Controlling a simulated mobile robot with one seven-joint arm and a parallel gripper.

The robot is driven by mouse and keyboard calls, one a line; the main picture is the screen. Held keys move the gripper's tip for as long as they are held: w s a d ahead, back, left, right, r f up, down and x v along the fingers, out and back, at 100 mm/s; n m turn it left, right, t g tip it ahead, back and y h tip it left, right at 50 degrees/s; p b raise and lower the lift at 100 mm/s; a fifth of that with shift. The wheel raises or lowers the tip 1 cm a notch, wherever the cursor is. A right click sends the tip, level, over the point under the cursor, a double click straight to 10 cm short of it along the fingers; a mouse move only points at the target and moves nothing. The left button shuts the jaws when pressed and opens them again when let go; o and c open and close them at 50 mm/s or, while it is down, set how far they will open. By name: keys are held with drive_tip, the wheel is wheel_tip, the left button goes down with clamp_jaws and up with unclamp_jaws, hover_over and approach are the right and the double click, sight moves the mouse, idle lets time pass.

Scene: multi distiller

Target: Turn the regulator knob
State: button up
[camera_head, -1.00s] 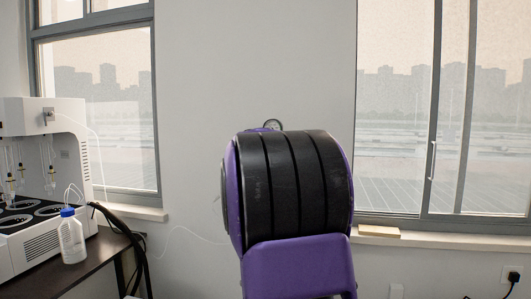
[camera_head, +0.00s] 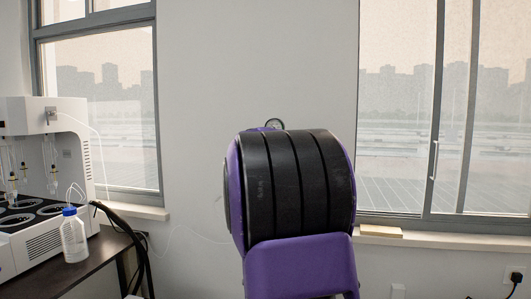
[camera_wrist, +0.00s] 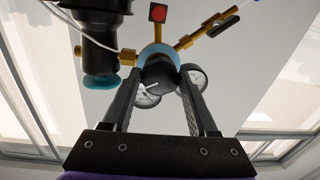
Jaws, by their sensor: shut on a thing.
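In the wrist view, the black regulator knob (camera_wrist: 158,74) sits below a light-blue ring on the brass regulator body (camera_wrist: 158,48). My gripper (camera_wrist: 159,84) reaches up to it, with one finger on each side, and is shut on the knob. Two round gauges show by the fingers, one at the left (camera_wrist: 147,98) and one at the right (camera_wrist: 196,77). In the head view, my purple and black arm hides the knob and gripper. Only the top of a gauge (camera_head: 274,123) shows above it.
A black cylindrical part with a blue-green cap (camera_wrist: 101,82) hangs close to the left finger. Brass fittings (camera_wrist: 205,27) branch off at the right. At the left stand a white distiller (camera_head: 45,150) and a blue-capped bottle (camera_head: 73,238) on a dark table (camera_head: 95,265).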

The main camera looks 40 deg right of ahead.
drive_tip(key=shift+f+m+h+b, duration=0.15)
drive_tip(key=shift+m+b, duration=0.5)
drive_tip(key=shift+m, duration=2)
drive_tip(key=shift+r+m+h+b, duration=0.2)
drive_tip(key=shift+m+b, duration=0.5)
drive_tip(key=shift+m, duration=2)
drive_tip(key=shift+f+m+h+b, duration=0.2)
drive_tip(key=shift+m+b, duration=0.45)
drive_tip(key=shift+m, duration=2)
